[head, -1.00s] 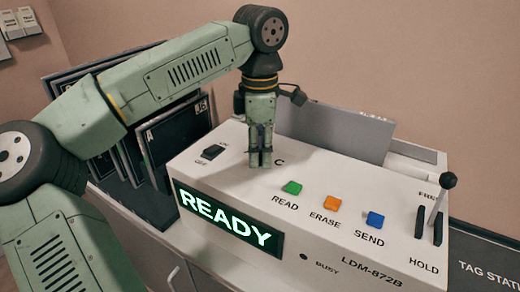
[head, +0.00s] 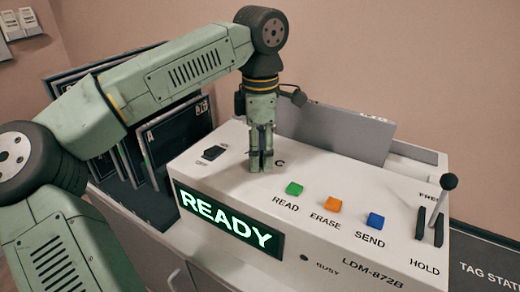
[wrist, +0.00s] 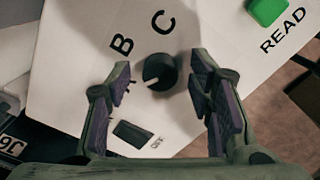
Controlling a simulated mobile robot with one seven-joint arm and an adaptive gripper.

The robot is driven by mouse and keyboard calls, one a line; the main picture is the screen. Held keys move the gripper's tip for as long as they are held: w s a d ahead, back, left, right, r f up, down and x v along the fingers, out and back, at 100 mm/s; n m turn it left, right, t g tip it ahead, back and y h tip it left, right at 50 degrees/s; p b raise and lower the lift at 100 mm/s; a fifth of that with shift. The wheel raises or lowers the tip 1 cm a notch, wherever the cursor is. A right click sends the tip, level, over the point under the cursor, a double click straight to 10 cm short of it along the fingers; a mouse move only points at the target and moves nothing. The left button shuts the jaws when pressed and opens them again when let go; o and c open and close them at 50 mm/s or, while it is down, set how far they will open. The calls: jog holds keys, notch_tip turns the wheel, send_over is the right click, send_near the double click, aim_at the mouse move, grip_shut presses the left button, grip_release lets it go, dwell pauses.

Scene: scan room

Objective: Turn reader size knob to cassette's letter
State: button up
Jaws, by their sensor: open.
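The size knob (wrist: 160,72) is a round black dial on the white reader (head: 330,245). In the wrist view a pale mark shows on its lower-left edge. My gripper (head: 261,167) points down at the reader top, hiding the knob in the head view. In the wrist view my gripper (wrist: 164,88) is open, one finger either side of the knob with gaps between. A grey plate (head: 335,130) stands behind the reader top; I cannot read its letter.
A black switch (head: 214,153) is left of my gripper. Green READ (head: 294,189), orange ERASE (head: 332,205) and blue SEND (head: 375,221) buttons lie to the right, then a lever (head: 449,182). The display (head: 228,221) reads READY. Dark cassettes (head: 180,135) stand at left.

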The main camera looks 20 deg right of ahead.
notch_tip(320, 180, up, 12)
dwell(0.6)
